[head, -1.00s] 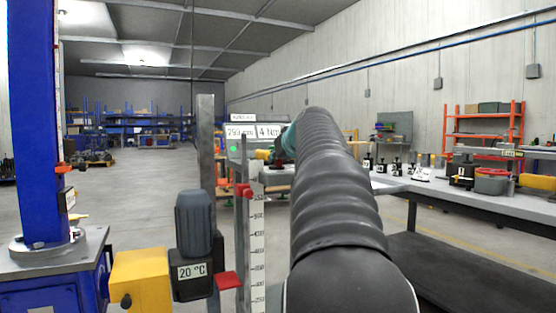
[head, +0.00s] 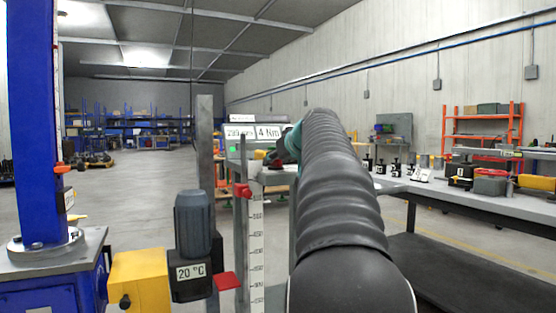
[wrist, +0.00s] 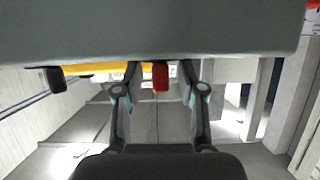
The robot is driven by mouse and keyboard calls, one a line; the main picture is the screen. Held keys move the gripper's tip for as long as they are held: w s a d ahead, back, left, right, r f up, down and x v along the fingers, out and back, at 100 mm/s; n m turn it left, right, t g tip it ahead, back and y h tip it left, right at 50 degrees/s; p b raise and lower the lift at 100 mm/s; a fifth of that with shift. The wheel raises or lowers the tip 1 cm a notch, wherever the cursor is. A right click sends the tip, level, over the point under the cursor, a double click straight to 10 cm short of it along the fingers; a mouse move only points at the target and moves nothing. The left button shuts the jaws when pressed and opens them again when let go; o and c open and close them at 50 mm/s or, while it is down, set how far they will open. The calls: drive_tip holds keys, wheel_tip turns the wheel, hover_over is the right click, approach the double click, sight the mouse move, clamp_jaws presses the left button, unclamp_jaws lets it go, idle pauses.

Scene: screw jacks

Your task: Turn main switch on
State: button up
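In the wrist view my gripper (wrist: 161,85) has its two dark fingers spread apart. A small red part (wrist: 161,76) shows between the fingertips, with a gap on either side. It may be the main switch, but no label is visible and I cannot tell whether the fingers surround it or it lies beyond them. A yellow edge (wrist: 100,68) and a dark knob (wrist: 56,80) show beside it. In the head view my arm reaches forward and hides the gripper; no part there is clearly marked as the main switch.
A display panel (head: 268,132) reading 4 Nm stands ahead, left of my arm. A blue column (head: 35,120), a motor labelled 20 °C (head: 193,225) and a yellow block (head: 140,280) stand near on the left. A workbench (head: 470,197) is at right. Open floor lies at left back.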

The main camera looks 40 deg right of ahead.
drive_tip(key=shift+r, duration=0.1)
drive_tip(key=shift+s+a+r, duration=0.1)
drive_tip(key=shift+s+r, duration=0.1)
drive_tip(key=shift+s, duration=0.15)
drive_tip(key=v, duration=1.1)
drive_tip(key=shift+f, duration=0.15)
drive_tip(key=shift+s, duration=0.1)
drive_tip(key=s+a+f+g+y+p, duration=0.1)
drive_tip(key=s+a+f+g, duration=0.1)
drive_tip(key=a+f, duration=0.75)
drive_tip(key=s+a+f+g+y+p, duration=0.1)
drive_tip(key=a+f+g+y, duration=0.1)
drive_tip(key=a+f, duration=0.75)
drive_tip(key=s+a+f+n+g, duration=0.1)
drive_tip(key=s+a+f, duration=0.6)
drive_tip(key=s+f, duration=0.1)
drive_tip(key=s+a+f+n+g+p, duration=0.1)
drive_tip(key=s+a+f+g, duration=0.1)
drive_tip(key=s+a+f, duration=0.5)
wheel_tip(320, 180, down, 4)
drive_tip(key=shift+s+a+r+n, duration=0.1)
drive_tip(key=shift+s+a+n, duration=0.2)
drive_tip(key=shift+s, duration=0.2)
